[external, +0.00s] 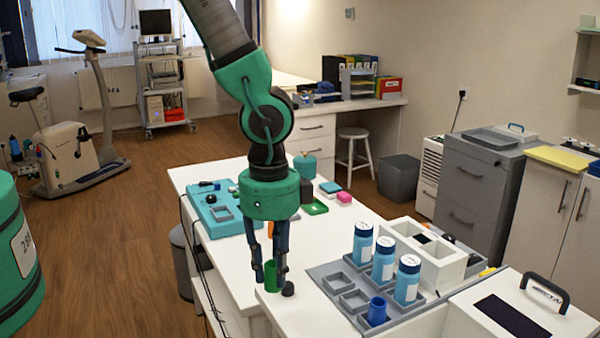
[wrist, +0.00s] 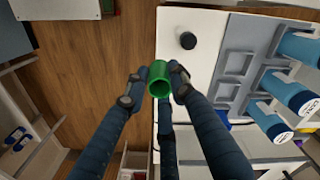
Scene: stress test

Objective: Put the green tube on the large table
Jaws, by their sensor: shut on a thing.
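The green tube (external: 271,276) is held upright between the fingers of my gripper (external: 270,272). In the wrist view the open-ended tube (wrist: 160,79) sits between the fingertips of my gripper (wrist: 155,84), which are closed on its sides. The long white table (external: 340,226) lies behind and under the gripper in the external view. In the wrist view the tube overlaps the edge of a white tabletop (wrist: 183,68), with wooden floor to its left. I cannot tell whether the tube's bottom touches a surface.
A small black cylinder (external: 288,289) stands just right of the tube. A grey tray (external: 327,272) holds several blue bottles and a blue cup (external: 377,311). A turquoise board (external: 222,216) and small coloured boxes lie further back.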

